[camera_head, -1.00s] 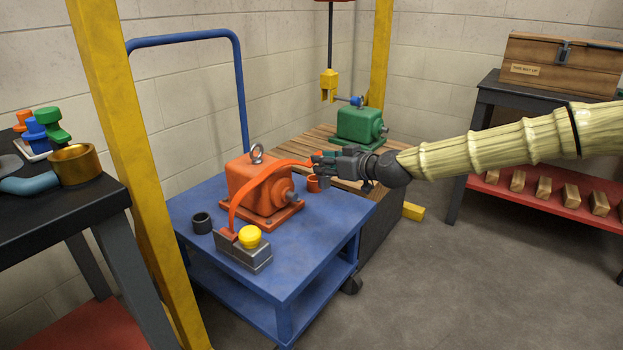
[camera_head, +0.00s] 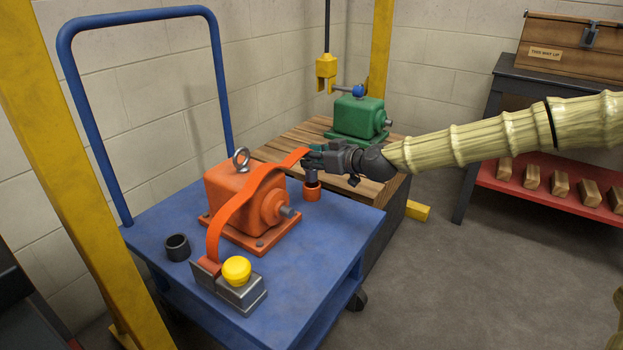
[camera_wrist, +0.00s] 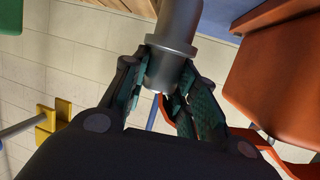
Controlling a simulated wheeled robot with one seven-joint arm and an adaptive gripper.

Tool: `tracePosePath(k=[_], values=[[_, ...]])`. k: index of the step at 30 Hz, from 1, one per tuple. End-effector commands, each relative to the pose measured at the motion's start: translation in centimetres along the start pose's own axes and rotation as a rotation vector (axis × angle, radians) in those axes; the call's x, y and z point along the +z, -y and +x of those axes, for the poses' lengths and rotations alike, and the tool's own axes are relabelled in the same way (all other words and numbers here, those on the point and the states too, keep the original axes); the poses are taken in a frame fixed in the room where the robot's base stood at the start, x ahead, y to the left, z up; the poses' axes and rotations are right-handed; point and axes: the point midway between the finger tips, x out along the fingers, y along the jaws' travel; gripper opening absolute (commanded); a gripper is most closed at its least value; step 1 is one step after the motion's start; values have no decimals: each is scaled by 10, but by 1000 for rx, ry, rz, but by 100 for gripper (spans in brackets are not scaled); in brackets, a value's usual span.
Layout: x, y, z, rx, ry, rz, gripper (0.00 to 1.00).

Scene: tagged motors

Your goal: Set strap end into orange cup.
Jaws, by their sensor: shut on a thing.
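The orange strap (camera_head: 237,203) arches from a metal buckle block over the orange motor (camera_head: 233,186) to my gripper (camera_head: 309,159). My gripper is shut on the strap end, a grey cylindrical fitting with a wider collar (camera_wrist: 172,62). The fitting points down from the fingers in the head view, directly over the small orange cup (camera_head: 312,193). Its lower tip meets the cup's rim in the picture; I cannot tell whether it is inside. The cup stands on the blue cart beside the motor. I cannot make out the cup in the wrist view.
The blue cart (camera_head: 305,268) carries the motor, a black cup (camera_head: 177,247) and the buckle block (camera_head: 240,293) with a yellow knob (camera_head: 237,270).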

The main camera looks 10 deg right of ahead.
Motion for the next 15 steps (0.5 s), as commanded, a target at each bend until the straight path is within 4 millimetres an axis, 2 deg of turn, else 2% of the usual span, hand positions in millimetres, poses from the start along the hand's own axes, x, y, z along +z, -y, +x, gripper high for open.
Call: tracePosePath(k=[12,15], values=[[40,1,14,-2,-1,0,0],[44,1,15,-2,-1,-2,0]])
